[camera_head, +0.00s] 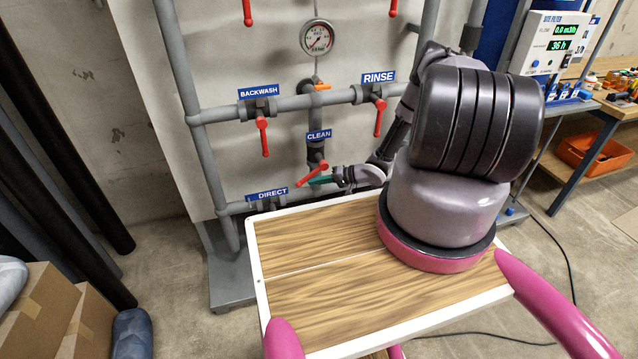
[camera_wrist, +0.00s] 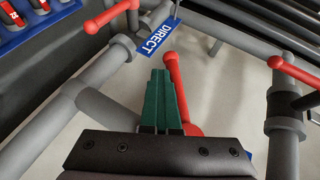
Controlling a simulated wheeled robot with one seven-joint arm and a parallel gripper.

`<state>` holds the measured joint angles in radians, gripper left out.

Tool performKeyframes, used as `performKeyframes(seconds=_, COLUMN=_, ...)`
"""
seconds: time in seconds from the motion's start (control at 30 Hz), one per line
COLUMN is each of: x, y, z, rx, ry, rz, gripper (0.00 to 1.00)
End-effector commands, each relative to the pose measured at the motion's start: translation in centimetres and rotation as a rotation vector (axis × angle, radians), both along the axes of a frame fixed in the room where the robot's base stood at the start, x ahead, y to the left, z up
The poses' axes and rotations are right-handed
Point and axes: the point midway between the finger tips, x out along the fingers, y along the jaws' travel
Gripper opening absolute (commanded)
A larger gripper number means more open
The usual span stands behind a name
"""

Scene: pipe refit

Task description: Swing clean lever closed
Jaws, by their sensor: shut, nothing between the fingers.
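The clean lever (camera_head: 312,174) is a red handle on the grey vertical pipe below the blue CLEAN sign (camera_head: 318,135). It slants, with its free end down to the left. My gripper (camera_head: 318,181) reaches in from the right, with its green fingers just beside and below the lever. In the wrist view the shut green fingers (camera_wrist: 160,84) lie alongside a red lever (camera_wrist: 177,88), close against its left side. The fingers hold nothing. I cannot tell whether they touch the lever. The lever's base is partly hidden behind the fingers and the dark gripper body.
Red backwash (camera_head: 262,136) and rinse (camera_head: 379,118) levers hang from the horizontal pipe. The blue DIRECT sign (camera_head: 267,194) is on the lower pipe and shows in the wrist view (camera_wrist: 157,38). A gauge (camera_head: 318,38) is above. My wood-topped base stands close to the pipes.

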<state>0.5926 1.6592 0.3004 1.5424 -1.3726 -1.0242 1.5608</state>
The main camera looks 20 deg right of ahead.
Motion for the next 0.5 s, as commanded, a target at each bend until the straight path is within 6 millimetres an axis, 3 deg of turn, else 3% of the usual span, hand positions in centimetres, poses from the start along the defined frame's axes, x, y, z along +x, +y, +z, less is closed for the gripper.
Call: performKeyframes(seconds=0.5, x=0.0, y=1.8, z=1.7, rx=0.002, ry=0.0, rz=0.001, gripper=0.0)
